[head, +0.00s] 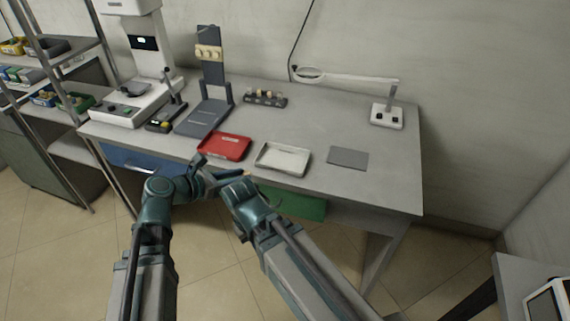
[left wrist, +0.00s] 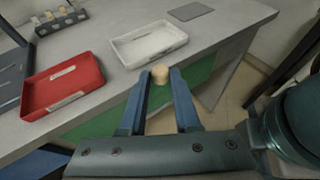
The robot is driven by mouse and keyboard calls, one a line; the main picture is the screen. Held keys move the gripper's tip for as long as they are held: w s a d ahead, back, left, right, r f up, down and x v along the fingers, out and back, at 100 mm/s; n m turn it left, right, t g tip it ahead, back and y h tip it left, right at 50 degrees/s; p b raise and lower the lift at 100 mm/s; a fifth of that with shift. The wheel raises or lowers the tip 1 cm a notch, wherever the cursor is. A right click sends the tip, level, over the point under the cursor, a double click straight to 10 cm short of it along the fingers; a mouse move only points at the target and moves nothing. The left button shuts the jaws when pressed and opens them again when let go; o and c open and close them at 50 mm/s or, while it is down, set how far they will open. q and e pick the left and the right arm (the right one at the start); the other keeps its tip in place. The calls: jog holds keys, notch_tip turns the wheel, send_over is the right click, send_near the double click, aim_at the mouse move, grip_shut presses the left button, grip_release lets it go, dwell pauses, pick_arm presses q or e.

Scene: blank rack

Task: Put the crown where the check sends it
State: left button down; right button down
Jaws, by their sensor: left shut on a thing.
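The crown (left wrist: 160,73) is a small cream, tooth-coloured piece. My left gripper (left wrist: 160,84) is shut on it, with one finger on each side at the tips. In the head view the left gripper (head: 231,176) is at the front of the table, and the crown (head: 247,174) is a tiny pale spot at its tips. In the wrist view it appears just before the near edge of the white tray (left wrist: 150,60). The red tray (head: 224,147) lies left of the white one. Both trays look empty. My right gripper is hidden.
A dark stand (head: 210,75) holds cream blocks behind the red tray. A black holder (head: 265,99) has several pale pieces. A white machine (head: 140,100) stands at left, a magnifier lamp (head: 387,115) at right. A grey pad (head: 348,158) lies right of the white tray. The table's middle is clear.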

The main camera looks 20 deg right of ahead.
pick_arm(q)
jog(key=b, duration=0.1)
send_over(276, 164)
jog(key=shift+d+f, duration=0.1)
jog(key=shift+f, duration=0.65)
jog(key=shift+f+b, duration=0.1)
jog(key=shift+b, duration=0.25)
notch_tip(276, 164, down, 3)
jog(key=b, duration=0.3)
jog(key=shift+f, duration=0.15)
jog(key=shift+f+b, duration=0.2)
jog(key=shift+b, duration=0.1)
jog(key=c, duration=0.6)
grip_release()
jog(key=shift+r, duration=0.1)
